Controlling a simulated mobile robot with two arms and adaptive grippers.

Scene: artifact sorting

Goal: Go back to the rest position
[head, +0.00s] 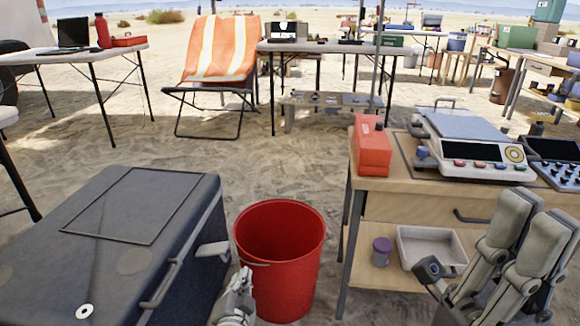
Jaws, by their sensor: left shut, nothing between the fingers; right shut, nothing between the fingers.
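My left gripper (236,290) shows as a small grey metal shape at the bottom edge, between the dark case and the red bucket. It is shut and empty, and most of its arm is out of the picture. My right gripper (490,255) is at the lower right, in front of the wooden workbench, with large grey segmented links rising upright. It is shut with nothing in it, and its lower part is cut off by the picture edge.
A dark case (60,265) fills the lower left. A red bucket (280,240) stands beside it. The wooden workbench (400,200) holds a red box (372,150) and a scale (470,140). Its shelf bears a white tray (432,248) and purple jar (382,250). Open sand lies behind.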

